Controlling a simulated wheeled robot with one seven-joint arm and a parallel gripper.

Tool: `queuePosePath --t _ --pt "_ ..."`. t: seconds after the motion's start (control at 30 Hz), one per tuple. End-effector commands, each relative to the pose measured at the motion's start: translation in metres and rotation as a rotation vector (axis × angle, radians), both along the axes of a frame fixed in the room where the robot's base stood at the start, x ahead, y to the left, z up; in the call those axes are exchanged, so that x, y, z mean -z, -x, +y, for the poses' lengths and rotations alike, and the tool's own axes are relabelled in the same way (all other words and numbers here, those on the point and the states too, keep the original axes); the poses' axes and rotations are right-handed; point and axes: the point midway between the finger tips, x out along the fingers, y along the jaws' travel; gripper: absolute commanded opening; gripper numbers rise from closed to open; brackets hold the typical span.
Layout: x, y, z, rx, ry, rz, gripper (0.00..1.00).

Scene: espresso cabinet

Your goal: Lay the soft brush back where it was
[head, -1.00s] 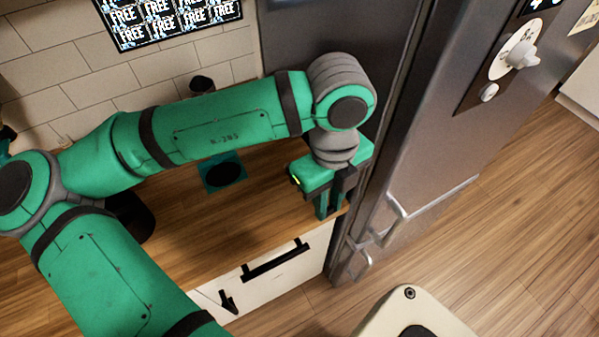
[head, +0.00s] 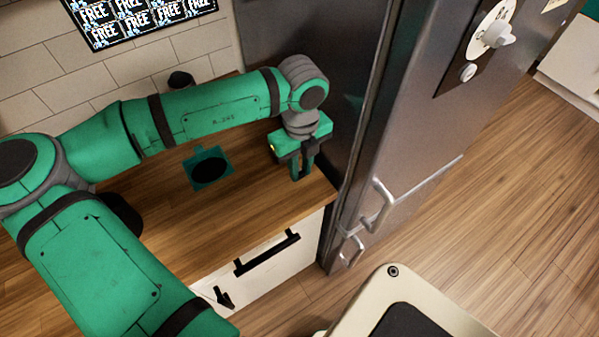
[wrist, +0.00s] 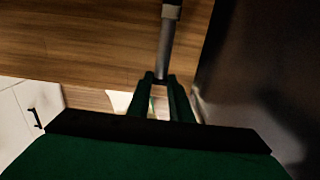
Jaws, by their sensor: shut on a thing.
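My gripper (head: 302,176) is over the right end of the wooden counter, close to the tall steel appliance. In the wrist view my gripper (wrist: 160,88) is shut on the soft brush (wrist: 166,50). The brush shows as a thin grey rod reaching away from the fingertips over the wood, with a darker end at the top edge of the picture. The rest of the brush is hidden by the fingers or out of frame. I cannot make the brush out in the head view, or tell whether it touches the counter.
The wooden counter (head: 235,215) has bare room left of my gripper. A teal square piece with a dark round centre (head: 209,169) lies there. A dark cylindrical object (head: 180,80) stands by the tiled wall. The steel appliance (head: 345,100) blocks the right side.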

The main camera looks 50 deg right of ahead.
Motion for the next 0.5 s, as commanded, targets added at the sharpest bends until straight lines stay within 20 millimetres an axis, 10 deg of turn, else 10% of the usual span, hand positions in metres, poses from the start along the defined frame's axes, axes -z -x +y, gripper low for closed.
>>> queuePosePath --t 0.5 --pt "0.045 -0.009 -0.009 0.003 0.0 -0.001 0.0"
